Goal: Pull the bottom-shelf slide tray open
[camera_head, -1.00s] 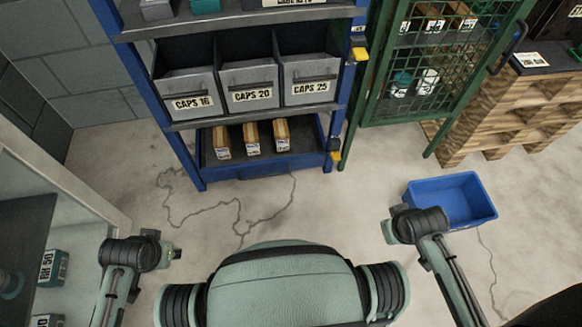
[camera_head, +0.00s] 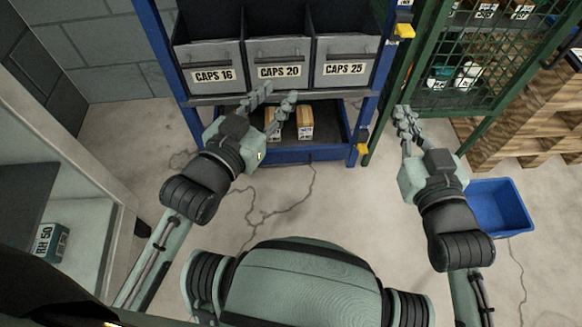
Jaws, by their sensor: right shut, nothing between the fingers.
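The bottom-shelf slide tray (camera_head: 318,153) is a blue tray with a dark floor, low in the blue rack. It sits within the rack. Two tan cartons show in it, a left one (camera_head: 274,124) and a right one (camera_head: 305,122); my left gripper and forearm cover its left part. My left gripper (camera_head: 278,93) is open and empty, its fingers spread in front of the bins above the tray in this view. I cannot tell how far it is from the tray. My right gripper (camera_head: 405,112) is shut and empty, right of the rack beside the green mesh door.
Grey bins marked CAPS 16 (camera_head: 212,77), CAPS 20 (camera_head: 279,73) and CAPS 25 (camera_head: 345,69) stand on the shelf above. The green mesh door (camera_head: 470,85) is at the right. A blue crate (camera_head: 500,207) lies on the floor right. Floor before the rack is clear.

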